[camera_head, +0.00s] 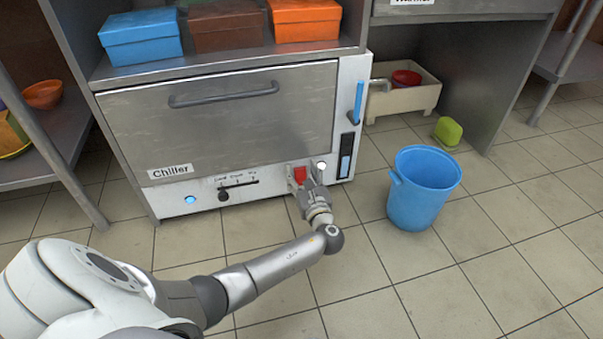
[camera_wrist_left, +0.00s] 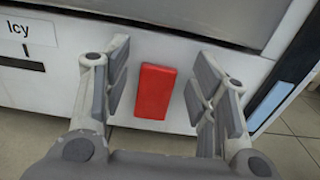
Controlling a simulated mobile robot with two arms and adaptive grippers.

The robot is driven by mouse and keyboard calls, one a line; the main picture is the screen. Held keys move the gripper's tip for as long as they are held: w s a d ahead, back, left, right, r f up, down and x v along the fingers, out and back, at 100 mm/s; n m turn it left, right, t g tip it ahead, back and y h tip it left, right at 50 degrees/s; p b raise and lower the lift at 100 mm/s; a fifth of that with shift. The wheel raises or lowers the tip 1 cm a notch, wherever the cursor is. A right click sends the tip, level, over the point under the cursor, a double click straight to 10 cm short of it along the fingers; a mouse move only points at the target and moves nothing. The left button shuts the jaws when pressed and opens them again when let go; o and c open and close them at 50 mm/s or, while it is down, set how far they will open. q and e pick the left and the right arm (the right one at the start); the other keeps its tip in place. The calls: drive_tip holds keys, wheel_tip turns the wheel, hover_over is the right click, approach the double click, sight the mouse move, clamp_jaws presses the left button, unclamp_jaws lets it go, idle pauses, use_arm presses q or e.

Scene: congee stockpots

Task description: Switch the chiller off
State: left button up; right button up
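The chiller (camera_head: 222,128) is a grey and white metal cabinet with a "Chiller" label at its lower left. A red rectangular switch (camera_head: 300,174) sits low on its front panel; it also shows upright in the left wrist view (camera_wrist_left: 155,91). My left gripper (camera_head: 304,181) is at the panel in front of the switch. In the left wrist view its fingers (camera_wrist_left: 157,92) are spread, one on each side of the switch, with a gap on both sides. Nothing is held. A blue light (camera_head: 190,200) glows at the panel's lower left. My right gripper is not in view.
A slider (camera_head: 223,196) with a black knob is left of the switch. A blue handle (camera_head: 358,102) is on the right side panel. A blue bucket (camera_head: 422,188) stands on the floor right of my arm. Open tiled floor lies in front.

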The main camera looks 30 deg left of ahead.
use_arm(q)
drive_tip(key=c, duration=1)
drive_tip(key=shift+o, duration=0.2)
drive_tip(key=shift+s+f+t+y, duration=0.1)
drive_tip(key=shift+f+t+y, duration=0.05)
drive_tip(key=shift+t+y, duration=0.2)
drive_tip(key=shift+s+d+f+t+y, duration=0.1)
drive_tip(key=shift+d+f+t+y, duration=0.1)
drive_tip(key=shift+t+y, duration=0.35)
drive_tip(key=shift+s+d+f+t+y, duration=0.15)
drive_tip(key=shift+t+y, duration=0.25)
drive_tip(key=shift+y, duration=0.2)
drive_tip(key=o, duration=1)
drive_tip(key=shift+a+r, duration=0.1)
drive_tip(key=shift+a, duration=0.05)
